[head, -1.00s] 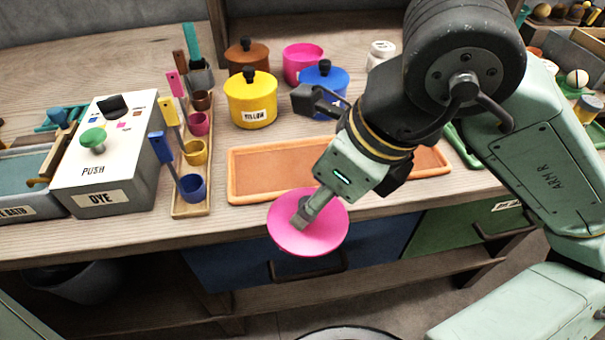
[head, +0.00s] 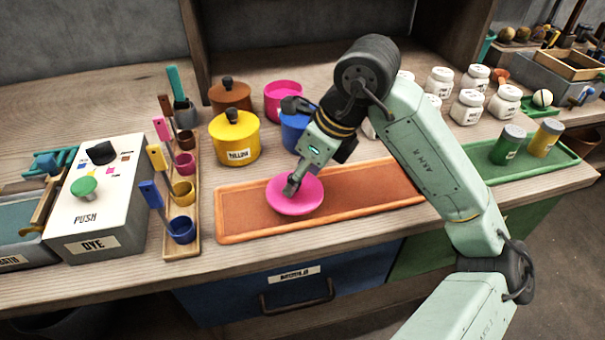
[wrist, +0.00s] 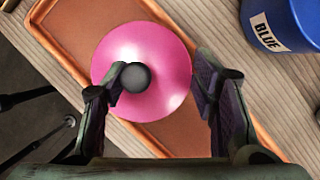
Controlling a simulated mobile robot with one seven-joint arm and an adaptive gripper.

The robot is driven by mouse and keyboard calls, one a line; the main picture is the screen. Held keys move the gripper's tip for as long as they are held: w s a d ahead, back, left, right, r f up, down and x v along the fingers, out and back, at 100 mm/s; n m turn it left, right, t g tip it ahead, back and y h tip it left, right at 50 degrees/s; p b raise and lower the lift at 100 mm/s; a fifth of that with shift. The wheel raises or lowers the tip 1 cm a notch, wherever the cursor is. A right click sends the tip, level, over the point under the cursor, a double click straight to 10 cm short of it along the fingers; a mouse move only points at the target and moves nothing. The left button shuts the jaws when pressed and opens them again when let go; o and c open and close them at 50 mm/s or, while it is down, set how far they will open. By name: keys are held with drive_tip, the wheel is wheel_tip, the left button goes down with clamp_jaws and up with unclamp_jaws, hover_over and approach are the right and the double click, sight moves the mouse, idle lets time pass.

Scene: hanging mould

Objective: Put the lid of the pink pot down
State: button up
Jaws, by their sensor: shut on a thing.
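The pink lid (head: 312,196) is a round disc with a dark knob (wrist: 136,78). It is over the left part of the orange tray (head: 375,188), roughly level. I cannot tell whether its underside touches the tray. My gripper (head: 293,186) is shut on the lid by its knob, which shows between the fingers in the wrist view, against the left one. The pink pot (head: 284,98) stands open behind, at the back of the bench.
The yellow pot (head: 234,145), brown pot (head: 230,97) and blue pot (head: 294,133) stand behind the tray. The ladle rack (head: 182,250) and dye box (head: 120,215) are to the left. The tray's right part is bare. White jars and a green tray stand to the right.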

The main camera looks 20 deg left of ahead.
drive_tip(key=shift+f, duration=0.8)
drive_tip(key=shift+f, duration=0.2)
drive_tip(key=o, duration=1.5)
drive_tip(key=shift+r, duration=0.15)
drive_tip(key=shift+r, duration=0.25)
drive_tip(key=b+v, duration=0.1)
drive_tip(key=v, duration=1)
drive_tip(key=shift+s+d+r, duration=0.1)
drive_tip(key=shift+d+r, duration=0.15)
drive_tip(key=shift+r, duration=0.05)
